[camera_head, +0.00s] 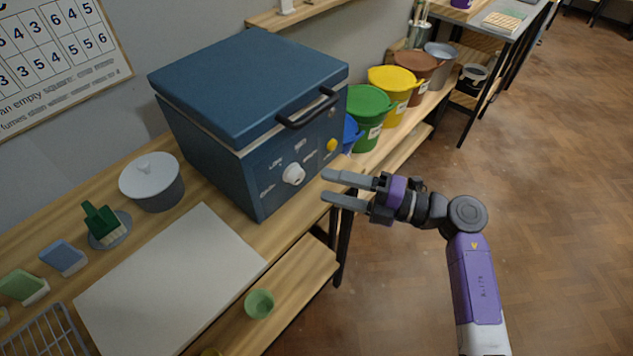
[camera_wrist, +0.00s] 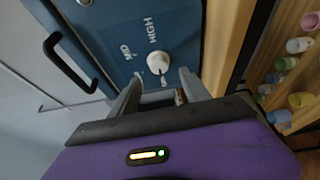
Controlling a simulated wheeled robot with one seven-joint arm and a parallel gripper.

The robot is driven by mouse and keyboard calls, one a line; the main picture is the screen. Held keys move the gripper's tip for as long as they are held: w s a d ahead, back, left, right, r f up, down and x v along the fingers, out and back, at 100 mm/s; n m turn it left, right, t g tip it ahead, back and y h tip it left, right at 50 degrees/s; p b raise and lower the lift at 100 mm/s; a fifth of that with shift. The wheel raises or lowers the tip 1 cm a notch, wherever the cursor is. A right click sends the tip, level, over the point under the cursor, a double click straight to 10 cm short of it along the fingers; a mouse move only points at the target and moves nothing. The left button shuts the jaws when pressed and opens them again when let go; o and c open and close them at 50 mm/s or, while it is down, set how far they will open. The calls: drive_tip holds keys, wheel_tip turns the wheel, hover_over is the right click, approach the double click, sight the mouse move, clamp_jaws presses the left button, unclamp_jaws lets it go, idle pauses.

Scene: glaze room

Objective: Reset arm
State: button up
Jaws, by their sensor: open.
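My gripper (camera_head: 326,185) is open and empty, held in the air in front of the blue kiln's (camera_head: 240,90) right front corner. Its two grey fingers point left toward the kiln. In the wrist view the fingers (camera_wrist: 160,92) stand apart, with the kiln front and its white knob (camera_wrist: 159,62) beyond them. I cannot tell whether they touch the kiln. The knob also shows in the head view (camera_head: 293,174), left of the fingers. The kiln's lid is down. My purple and grey arm reaches up from the lower right.
The wooden bench holds a white board (camera_head: 170,285), a lidded grey pot (camera_head: 152,183) and green (camera_head: 368,112) and yellow (camera_head: 393,93) buckets. A green cup (camera_head: 260,303) stands on the lower shelf. Open wooden floor (camera_head: 560,200) lies to the right.

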drive_tip(key=shift+v, duration=0.85)
drive_tip(key=w+d+r+m+t+y, duration=0.2)
drive_tip(key=d+r+m+t, duration=0.1)
drive_tip(key=r+t, duration=0.55)
drive_tip(key=s+d+r+m+t+h, duration=0.4)
drive_tip(key=s+d+m+t+h, duration=0.15)
drive_tip(key=m+t, duration=0.5)
drive_tip(key=s+d+f+m+g+h, duration=0.3)
drive_tip(key=s+m, duration=0.3)
drive_tip(key=s, duration=0.5)
drive_tip(key=s+d+f+m+g+h, duration=0.2)
drive_tip(key=s+f+m+h, duration=0.3)
drive_tip(key=s, duration=0.7)
drive_tip(key=s+d+f+m+g+h, duration=0.3)
drive_tip(key=s+f+m+h, duration=0.2)
drive_tip(key=s+m, duration=0.3)
drive_tip(key=s+h, duration=0.1)
drive_tip(key=s, duration=0.2)
drive_tip(key=shift+s+d+m+g, duration=0.25)
drive_tip(key=shift+d+m+g, duration=0.05)
drive_tip(key=shift+d+m, duration=0.05)
drive_tip(key=shift+a, duration=0.1)
drive_tip(key=shift+c, duration=0.2)
